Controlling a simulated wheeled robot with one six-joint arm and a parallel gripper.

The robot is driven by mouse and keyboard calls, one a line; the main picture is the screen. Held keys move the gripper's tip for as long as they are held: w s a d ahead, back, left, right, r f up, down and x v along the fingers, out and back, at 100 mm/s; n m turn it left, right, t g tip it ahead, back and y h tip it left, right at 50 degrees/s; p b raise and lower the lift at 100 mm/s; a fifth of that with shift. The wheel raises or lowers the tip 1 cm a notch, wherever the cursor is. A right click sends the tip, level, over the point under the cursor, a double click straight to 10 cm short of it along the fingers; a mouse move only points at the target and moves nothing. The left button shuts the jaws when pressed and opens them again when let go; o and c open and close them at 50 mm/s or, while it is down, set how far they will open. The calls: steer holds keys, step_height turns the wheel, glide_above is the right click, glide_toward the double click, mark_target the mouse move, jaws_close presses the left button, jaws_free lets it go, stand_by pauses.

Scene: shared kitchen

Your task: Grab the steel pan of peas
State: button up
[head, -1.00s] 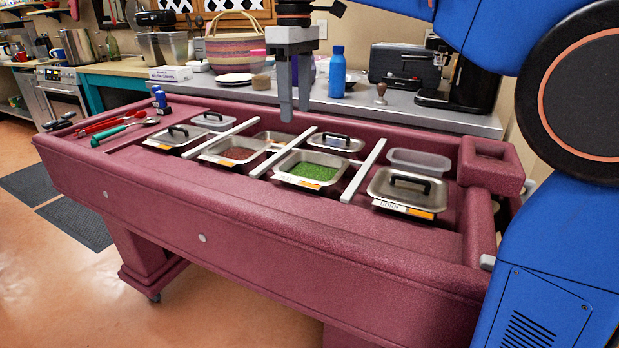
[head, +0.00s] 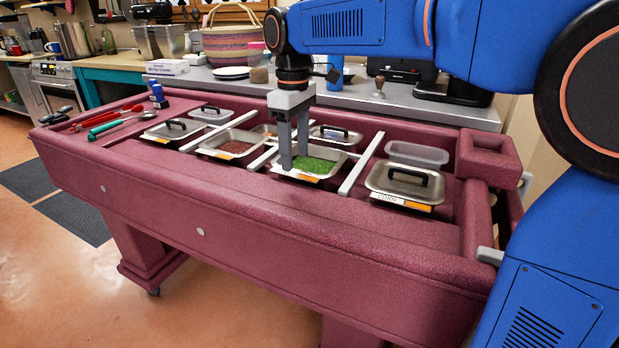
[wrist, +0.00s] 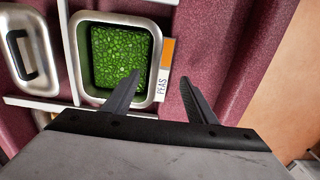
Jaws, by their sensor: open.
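The steel pan of peas (head: 338,171) sits in the maroon serving counter, uncovered, with green peas (head: 313,165) inside. In the wrist view the pan (wrist: 84,92) has an orange strip and a label reading PEAS on its rim. My gripper (head: 294,168) points down at the pan's near side in the head view. In the wrist view its two fingers (wrist: 160,78) are apart, one over the pan's inside and the other beyond the labelled rim. Nothing is between them but the rim and label below. I cannot tell whether the fingers touch the pan.
A lidded pan (head: 405,184) labelled as corn stands to the right. A pan of reddish food (head: 236,147) stands to the left. Pale divider bars (head: 362,165) separate the pans. The counter's front ledge (head: 200,187) is clear.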

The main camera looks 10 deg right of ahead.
mark_target(295, 173)
steer(key=shift+w+f, duration=0.1)
steer(key=shift+f, duration=1.7)
jaws_close()
